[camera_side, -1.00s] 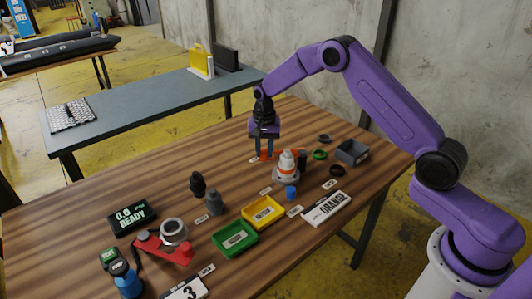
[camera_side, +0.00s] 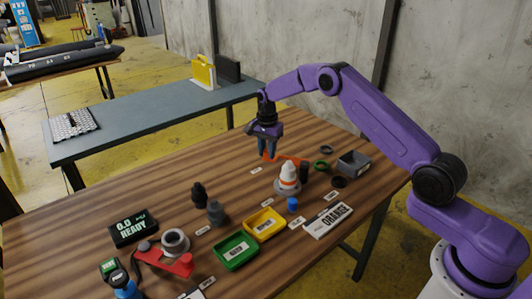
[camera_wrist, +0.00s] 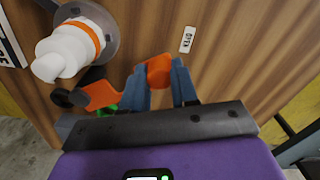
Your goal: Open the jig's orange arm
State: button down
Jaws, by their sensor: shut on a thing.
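The jig (camera_side: 287,188) is a round grey base with a white cone piece (camera_side: 288,172) with an orange band standing on it. The jig's orange arm (camera_side: 291,160) extends behind the cone, past a dark post. My gripper (camera_side: 268,156) is at the arm's left end, its fingers pointing down. In the wrist view, the orange end tab (camera_wrist: 158,70) lies between my blue fingers (camera_wrist: 161,88), which are shut on it. The white cone (camera_wrist: 65,50) is at the upper left there. An OPEN label (camera_wrist: 187,39) lies on the wood near the tab, apart from it.
A dark post (camera_side: 304,173) stands right of the cone. Green ring (camera_side: 322,165), dark rings and a grey bin (camera_side: 353,162) lie further right. Yellow (camera_side: 265,224) and green (camera_side: 236,251) trays and a blue cap (camera_side: 292,204) are in front. The wood left of my gripper is clear.

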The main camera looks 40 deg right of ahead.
jog(key=shift+w+d+m, duration=0.25)
jog(key=shift+d+m, duration=0.15)
jog(key=shift+w+d, duration=0.1)
jog(key=shift+d, duration=0.1)
jog(key=c, duration=1.1)
grip_release()
jog(key=shift+a+r, duration=0.1)
jog(key=shift+r, duration=0.25)
notch_tip(320, 180, up, 17)
jog(key=shift+f, duration=0.1)
